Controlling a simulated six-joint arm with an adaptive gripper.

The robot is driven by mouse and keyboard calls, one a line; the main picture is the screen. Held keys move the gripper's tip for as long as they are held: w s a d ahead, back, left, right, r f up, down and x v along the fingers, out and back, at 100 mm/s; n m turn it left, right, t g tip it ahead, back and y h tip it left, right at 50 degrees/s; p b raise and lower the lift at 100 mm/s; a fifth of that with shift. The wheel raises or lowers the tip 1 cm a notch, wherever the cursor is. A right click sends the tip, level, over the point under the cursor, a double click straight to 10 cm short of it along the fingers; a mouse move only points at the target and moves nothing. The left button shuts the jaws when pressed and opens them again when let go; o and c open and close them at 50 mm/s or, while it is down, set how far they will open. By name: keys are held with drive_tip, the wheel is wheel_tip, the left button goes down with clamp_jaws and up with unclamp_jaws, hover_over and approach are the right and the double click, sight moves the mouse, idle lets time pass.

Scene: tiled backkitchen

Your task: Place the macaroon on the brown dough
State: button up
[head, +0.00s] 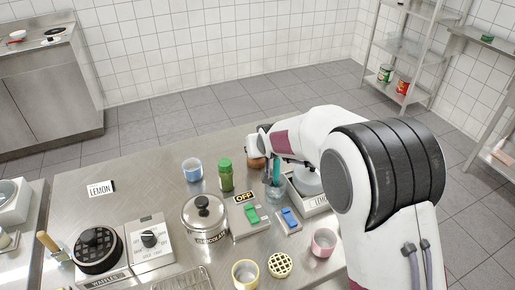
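A teal upright piece (276,183) shows just below my gripper, at a clear glass-like cup; I cannot tell whether the two touch. The fingers are too small and covered to show whether they are open or shut. I cannot make out the macaroon for certain; my arm hides much of the right side.
Near my gripper stand a green-lidded jar (226,175), a blue cup (193,169) and switch boxes with green (252,214) and blue (290,217) levers. A lidded pot (205,215), waffle iron (98,250), round waffle (280,265), yellow cup (245,274) and pink cup (324,242) are nearer. The table's left back is mostly clear.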

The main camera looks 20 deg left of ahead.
drive_tip(key=shift+f, duration=0.1)
drive_tip(key=o, duration=1)
drive_tip(key=shift+s+d+r, duration=0.1)
drive_tip(key=shift+r, duration=0.2)
drive_tip(key=shift+v, duration=5.75)
drive_tip(key=shift+s+d, duration=0.1)
